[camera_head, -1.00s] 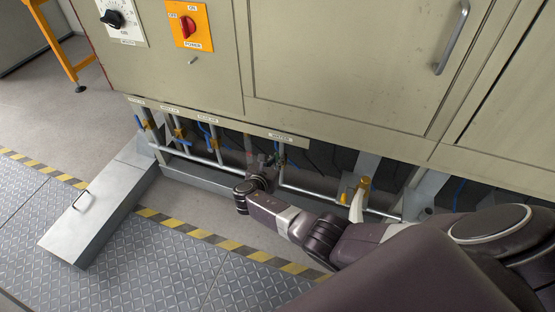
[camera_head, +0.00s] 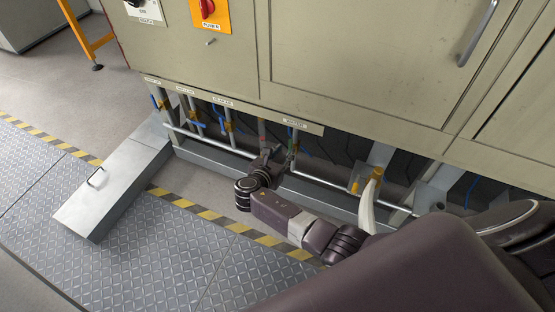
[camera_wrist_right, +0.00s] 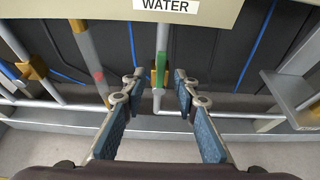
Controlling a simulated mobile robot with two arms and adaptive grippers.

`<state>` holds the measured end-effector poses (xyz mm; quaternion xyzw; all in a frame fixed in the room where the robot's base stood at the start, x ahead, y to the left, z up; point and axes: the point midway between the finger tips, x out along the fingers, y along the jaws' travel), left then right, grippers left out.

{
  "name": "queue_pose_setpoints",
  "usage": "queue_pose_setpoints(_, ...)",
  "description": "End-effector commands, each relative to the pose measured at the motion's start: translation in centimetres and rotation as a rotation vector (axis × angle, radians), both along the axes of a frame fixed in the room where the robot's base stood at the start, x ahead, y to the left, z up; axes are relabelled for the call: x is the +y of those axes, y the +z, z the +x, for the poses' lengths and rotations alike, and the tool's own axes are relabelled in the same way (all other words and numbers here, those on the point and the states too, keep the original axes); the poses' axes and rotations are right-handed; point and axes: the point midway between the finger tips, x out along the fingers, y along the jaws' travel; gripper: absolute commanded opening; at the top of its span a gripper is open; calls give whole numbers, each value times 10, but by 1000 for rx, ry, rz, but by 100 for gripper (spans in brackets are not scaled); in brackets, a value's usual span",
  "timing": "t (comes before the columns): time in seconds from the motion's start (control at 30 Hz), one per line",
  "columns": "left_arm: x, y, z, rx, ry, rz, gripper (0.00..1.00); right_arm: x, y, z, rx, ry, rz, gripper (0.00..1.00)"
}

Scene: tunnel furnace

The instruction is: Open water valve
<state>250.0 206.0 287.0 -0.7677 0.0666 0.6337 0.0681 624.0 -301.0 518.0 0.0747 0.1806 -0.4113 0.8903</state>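The water valve (camera_wrist_right: 162,68) is a brass body with a green handle on a vertical pipe, below the "WATER" label (camera_wrist_right: 165,5). The handle appears upright, along the pipe. In the head view the valve (camera_head: 291,141) is small and partly behind my right gripper (camera_head: 272,160). In the wrist view my right gripper (camera_wrist_right: 160,80) is open, with its blue-padded fingers apart on either side of the valve's pipe. The fingertips show gaps to the handle; I cannot tell the exact depth between them. My left gripper is not in view.
Other pipes with brass valves and blue handles (camera_head: 195,122) stand to the left. A horizontal pipe (camera_wrist_right: 70,104) runs low behind the fingers. The cabinet's lower edge (camera_head: 240,112) overhangs the valves. A grey metal cover (camera_head: 115,190) lies on the floor at left.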

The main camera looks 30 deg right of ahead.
Motion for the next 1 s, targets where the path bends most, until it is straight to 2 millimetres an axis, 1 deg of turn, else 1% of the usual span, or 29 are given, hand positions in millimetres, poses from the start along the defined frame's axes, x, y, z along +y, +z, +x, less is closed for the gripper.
queue_pose_setpoints(0.03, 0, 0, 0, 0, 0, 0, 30, 8, 3, -6, -1, 1, 3, 28)
queue_pose_setpoints(0.13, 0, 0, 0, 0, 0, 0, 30, 20, 9, -17, 0, 1, 4, 28)
queue_pose_setpoints(0.3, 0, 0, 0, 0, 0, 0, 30, 36, 18, -30, 0, 1, 3, 28)
queue_pose_setpoints(0.37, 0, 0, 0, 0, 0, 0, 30, 40, 20, -32, -1, 1, 2, 28)
queue_pose_setpoints(0.53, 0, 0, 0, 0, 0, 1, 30, 43, 23, -36, 1, 0, 1, 28)
queue_pose_setpoints(1.0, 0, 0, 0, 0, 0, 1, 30, 42, 22, -36, -1, -2, 5, 28)
